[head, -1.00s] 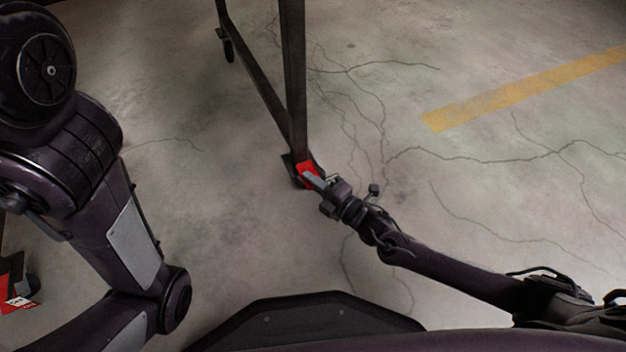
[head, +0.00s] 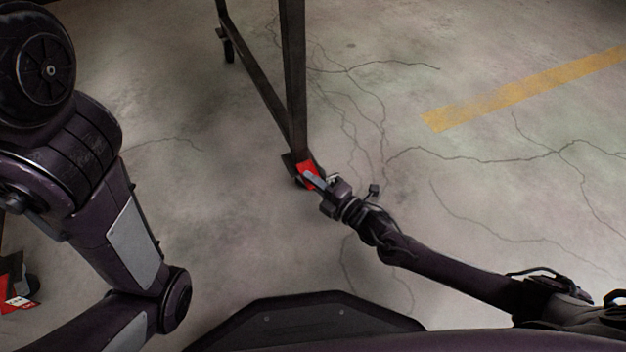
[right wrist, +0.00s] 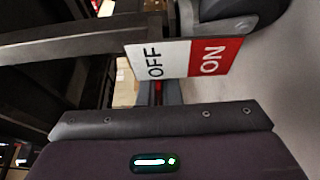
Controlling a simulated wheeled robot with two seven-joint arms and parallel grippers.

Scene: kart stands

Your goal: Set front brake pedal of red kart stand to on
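The kart stand's dark frame (head: 295,75) comes down to a caster with a small red brake pedal (head: 304,169) near the middle of the head view. In the right wrist view the pedal's plate (right wrist: 180,60) shows a white OFF half and a red ON half beside the dark wheel (right wrist: 215,14). My right gripper (head: 310,177) reaches it from the lower right, its narrow grey fingers together at the pedal. Whether they touch it, and how the pedal is tilted, I cannot tell. My left gripper is out of view; only that arm shows.
Another caster (head: 228,51) of the stand stands farther back. A red and white labelled part (head: 18,301) shows at the lower left edge, partly cut off. The cracked concrete floor is open to the right, with a yellow stripe (head: 525,88).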

